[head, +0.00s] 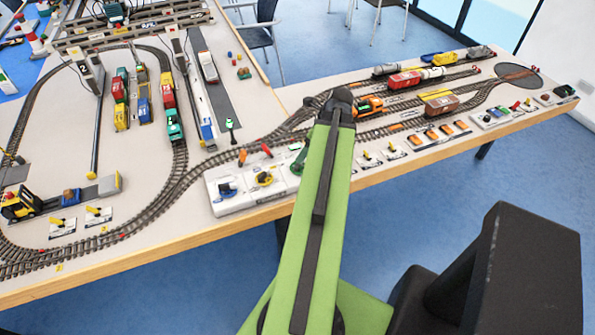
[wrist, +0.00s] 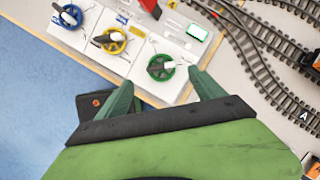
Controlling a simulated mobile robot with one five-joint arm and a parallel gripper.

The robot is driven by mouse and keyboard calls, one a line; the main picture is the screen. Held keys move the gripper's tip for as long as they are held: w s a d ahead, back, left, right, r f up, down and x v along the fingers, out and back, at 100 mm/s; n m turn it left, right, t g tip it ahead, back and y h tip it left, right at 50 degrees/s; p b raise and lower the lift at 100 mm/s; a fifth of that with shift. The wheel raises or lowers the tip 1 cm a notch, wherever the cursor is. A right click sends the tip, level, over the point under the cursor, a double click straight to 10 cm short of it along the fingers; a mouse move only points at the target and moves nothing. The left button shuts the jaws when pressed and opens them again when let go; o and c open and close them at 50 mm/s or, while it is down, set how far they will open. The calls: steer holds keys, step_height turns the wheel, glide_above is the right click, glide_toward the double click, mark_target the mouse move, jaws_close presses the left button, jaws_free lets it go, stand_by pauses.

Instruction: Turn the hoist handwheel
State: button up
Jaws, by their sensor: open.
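Three small handwheels sit in a row on a white control panel (head: 240,203). In the head view the blue wheel (head: 227,189) and yellow wheel (head: 264,179) show, while my arm covers much of the panel's right end. I cannot read which one is labelled hoist. My gripper (wrist: 164,93) is open and empty. Its two green fingers point at the panel edge, with the green wheel just beyond and between the tips.
Model tracks (wrist: 262,72) run right of the panel. An orange locomotive (head: 368,106) stands behind my arm's end. Small lever plates (head: 393,152) line the table edge right of the panel. A gantry crane (head: 190,75) stands to the left. Blue floor lies in front.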

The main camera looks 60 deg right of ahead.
mark_target(298, 166)
steer(key=b+x, duration=0.6)
steer(key=x, duration=0.2)
steer(key=shift+w+f, duration=0.1)
steer(key=shift+f, duration=0.15)
steer(key=shift+c, duration=0.5)
